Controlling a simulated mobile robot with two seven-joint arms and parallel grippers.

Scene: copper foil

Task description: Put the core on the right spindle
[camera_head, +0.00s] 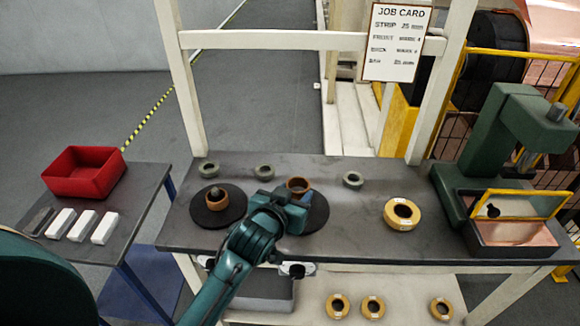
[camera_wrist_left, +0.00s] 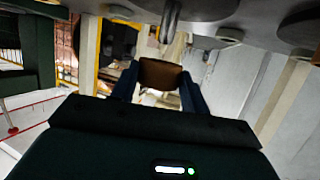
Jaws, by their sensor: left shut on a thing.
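My left gripper (camera_head: 291,198) is shut on a brown core (camera_head: 298,184) over the right spindle's dark round disc (camera_head: 318,214). In the left wrist view, which looks upside down, the core (camera_wrist_left: 160,74) sits between the two fingers. A grey metal peg (camera_wrist_left: 171,20) shows near it, with a small gap between the peg's end and the core in the picture. The core does not appear to be around the peg. In the head view my gripper and arm hide the right peg and part of its disc. Another brown core (camera_head: 217,203) sits around the left spindle on its disc (camera_head: 233,211). My right gripper is not in view.
Several grey-green rings (camera_head: 264,172) lie along the bench's back edge. A yellow roll (camera_head: 401,214) lies right of the discs. A green press (camera_head: 497,140) stands at the right end. A red bin (camera_head: 84,173) and white blocks (camera_head: 83,225) are on the left side table.

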